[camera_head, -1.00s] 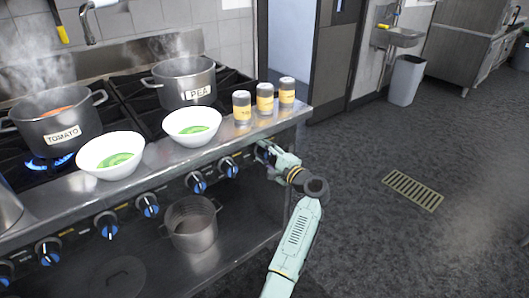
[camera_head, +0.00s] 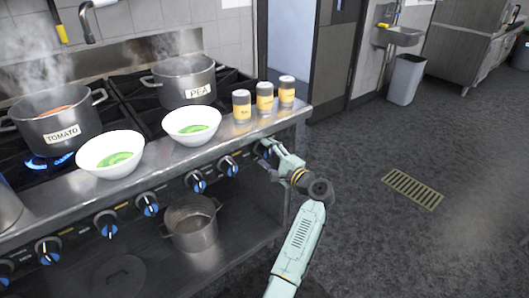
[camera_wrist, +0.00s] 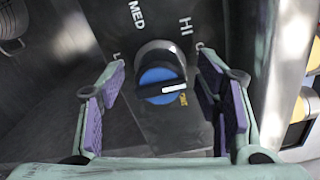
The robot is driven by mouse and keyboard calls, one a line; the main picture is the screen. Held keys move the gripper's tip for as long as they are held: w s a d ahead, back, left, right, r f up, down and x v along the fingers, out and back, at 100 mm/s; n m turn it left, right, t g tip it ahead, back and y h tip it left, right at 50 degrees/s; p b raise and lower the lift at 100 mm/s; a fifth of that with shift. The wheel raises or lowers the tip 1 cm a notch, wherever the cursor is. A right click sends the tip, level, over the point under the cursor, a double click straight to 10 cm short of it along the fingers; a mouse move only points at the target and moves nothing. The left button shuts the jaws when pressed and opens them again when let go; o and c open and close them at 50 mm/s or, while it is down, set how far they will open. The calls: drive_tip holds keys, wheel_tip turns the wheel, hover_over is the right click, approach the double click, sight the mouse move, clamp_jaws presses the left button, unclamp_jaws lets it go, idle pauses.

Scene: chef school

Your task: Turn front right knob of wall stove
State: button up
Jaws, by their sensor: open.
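The stove's rightmost front knob (camera_head: 263,149) sits on the dark panel below the steel front ledge. In the wrist view the knob (camera_wrist: 150,76) has a black rim, a blue face and a white pointer bar directed right, near a small orange label. HI and MED are printed on the panel around it. My gripper (camera_head: 271,156) is in front of this knob. In the wrist view my gripper (camera_wrist: 160,80) is open, with one purple-padded finger on each side of the knob. Both fingers look apart from it.
Other blue knobs (camera_head: 197,182) line the panel to the left. Three jars (camera_head: 265,98) and white bowls (camera_head: 193,136) stand on the ledge above. Pots (camera_head: 184,92) steam on the burners. A pot (camera_head: 191,238) stands on the lower shelf. The floor at right is clear.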

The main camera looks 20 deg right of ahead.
drive_tip(key=v, duration=1)
drive_tip(key=shift+s, duration=0.15)
drive_tip(key=shift+d, duration=0.1)
